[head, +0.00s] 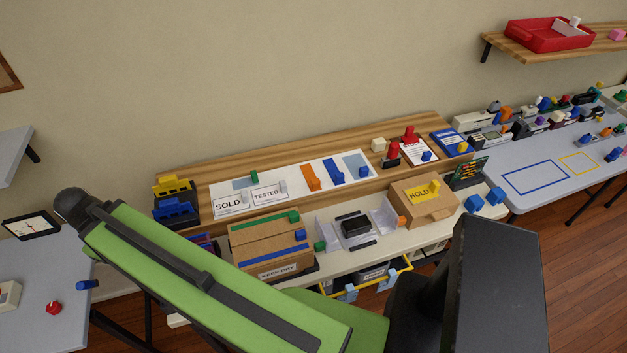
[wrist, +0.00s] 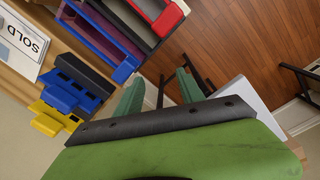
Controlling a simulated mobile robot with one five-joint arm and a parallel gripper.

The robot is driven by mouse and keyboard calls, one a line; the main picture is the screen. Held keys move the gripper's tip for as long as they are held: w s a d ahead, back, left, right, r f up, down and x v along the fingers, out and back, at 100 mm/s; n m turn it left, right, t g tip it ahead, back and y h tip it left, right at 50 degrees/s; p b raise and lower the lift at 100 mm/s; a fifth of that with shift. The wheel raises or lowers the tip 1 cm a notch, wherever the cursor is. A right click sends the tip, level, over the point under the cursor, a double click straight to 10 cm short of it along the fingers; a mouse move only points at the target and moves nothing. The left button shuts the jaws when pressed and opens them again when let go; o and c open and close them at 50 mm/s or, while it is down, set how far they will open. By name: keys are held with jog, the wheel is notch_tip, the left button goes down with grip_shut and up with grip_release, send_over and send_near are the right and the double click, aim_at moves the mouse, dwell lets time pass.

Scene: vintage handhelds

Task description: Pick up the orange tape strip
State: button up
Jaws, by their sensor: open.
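An orange strip (head: 311,178) with a raised grip lies on the white mat (head: 240,204) on the wooden shelf in the head view, just left of a blue strip (head: 333,171). It does not show in the wrist view. My gripper (wrist: 160,88) is open in the wrist view, its two green fingers apart with nothing between them but the floor and a table leg beyond. In the head view my green arm crosses the lower left, and the fingers cannot be made out there.
Yellow (head: 171,186) and blue (head: 176,209) holders stand at the shelf's left end, left of the SOLD card (head: 228,203). A cardboard box (head: 268,245) and a HOLD box (head: 424,205) stand on the counter in front. A red tray (head: 549,38) sits on a wall shelf.

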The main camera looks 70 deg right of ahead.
jog(key=s+d+r+n+h+p, duration=0.1)
jog(key=s+d+r, duration=0.15)
jog(key=d, duration=0.75)
jog(key=s+d+r+n+p, duration=0.1)
jog(key=s+d, duration=0.2)
jog(key=d, duration=0.6)
notch_tip(320, 180, up, 4)
jog(key=f+n+g+h+p, duration=0.1)
jog(key=n+g+p, duration=0.15)
jog(key=n, duration=0.25)
send_over(315, 181)
jog(key=w+a, duration=0.4)
jog(key=shift+g, duration=0.45)
jog(key=b+x, duration=1)
jog(key=x, duration=0.1)
jog(key=shift+d+b, duration=0.25)
jog(key=shift+b, duration=0.15)
jog(key=shift+r, duration=0.1)
jog(key=b+x, duration=0.4)
jog(key=shift+w+d+f, duration=0.15)
jog(key=shift+w+f, duration=0.1)
jog(key=shift+f, duration=0.15)
jog(key=shift+s+d+f+b, duration=0.15)
jog(key=shift+f+b, duration=0.15)
jog(key=shift+b, duration=0.2)
jog(key=shift+r, duration=0.2)
jog(key=shift+c, duration=0.4)
